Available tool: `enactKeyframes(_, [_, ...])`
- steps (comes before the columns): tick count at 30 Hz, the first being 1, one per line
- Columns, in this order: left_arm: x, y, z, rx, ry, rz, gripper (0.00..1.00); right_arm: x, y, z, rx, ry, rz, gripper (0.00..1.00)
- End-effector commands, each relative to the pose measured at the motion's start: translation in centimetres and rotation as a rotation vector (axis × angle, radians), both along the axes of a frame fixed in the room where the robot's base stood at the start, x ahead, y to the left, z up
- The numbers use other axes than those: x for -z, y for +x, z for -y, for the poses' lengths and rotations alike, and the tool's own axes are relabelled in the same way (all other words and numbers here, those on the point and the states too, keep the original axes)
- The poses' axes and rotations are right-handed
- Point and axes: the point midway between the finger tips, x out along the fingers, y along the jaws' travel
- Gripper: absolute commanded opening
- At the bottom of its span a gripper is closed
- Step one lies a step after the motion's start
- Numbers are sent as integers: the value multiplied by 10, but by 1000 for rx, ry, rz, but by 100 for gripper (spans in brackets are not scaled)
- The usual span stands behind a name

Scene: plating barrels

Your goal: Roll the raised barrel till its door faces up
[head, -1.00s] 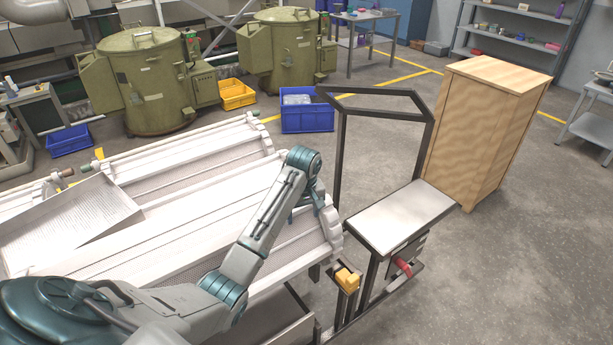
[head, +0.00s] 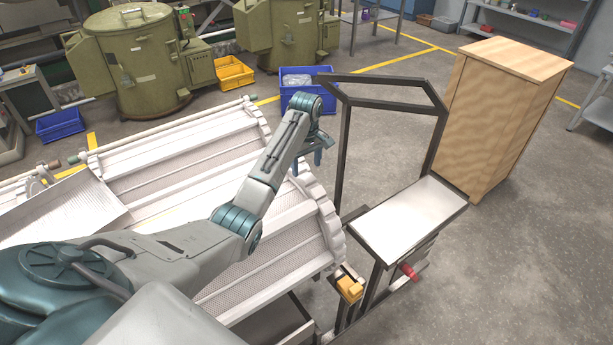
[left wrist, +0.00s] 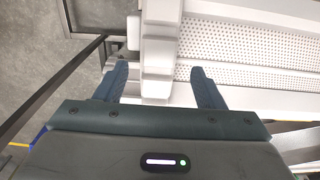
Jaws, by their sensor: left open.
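The white ribbed barrel (head: 290,235) lies lengthwise under my left arm in the head view, with perforated panels between its ribs and a toothed end rim (head: 326,212) at its right. I cannot make out its door. My left gripper (head: 319,152) hangs over the barrel's right end, fingers pointing down. In the left wrist view the fingers (left wrist: 162,84) are apart, on either side of the toothed rim (left wrist: 157,50), with a perforated panel (left wrist: 250,45) to the right. I cannot tell whether they touch it. My arm hides part of the barrel. My right gripper is out of view.
A second white barrel (head: 185,150) lies behind. A dark frame (head: 344,150) with a pale shelf (head: 410,220), a yellow block (head: 349,289) and a red knob (head: 408,271) stands close right of the barrel. A wooden cabinet (head: 500,120) stands beyond. Floor at the right is clear.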

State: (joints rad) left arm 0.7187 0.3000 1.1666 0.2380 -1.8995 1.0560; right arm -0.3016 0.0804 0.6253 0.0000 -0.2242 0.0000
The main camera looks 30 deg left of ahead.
Motion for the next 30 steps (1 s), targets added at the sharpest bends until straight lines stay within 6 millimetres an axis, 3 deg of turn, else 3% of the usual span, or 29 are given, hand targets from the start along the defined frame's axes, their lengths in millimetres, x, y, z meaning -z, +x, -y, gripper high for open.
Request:
enactKeyframes(6, [41, -1, 0, -1, 1, -4, 63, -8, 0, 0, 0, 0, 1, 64])
enactKeyframes(10, [57, -1, 0, 0, 1, -2, 63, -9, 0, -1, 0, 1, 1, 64])
enactKeyframes(23, [68, 0, 0, 1, 1, 0, 63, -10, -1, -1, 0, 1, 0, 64])
enactKeyframes(30, [68, 0, 0, 1, 1, 0, 16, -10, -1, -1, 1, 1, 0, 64])
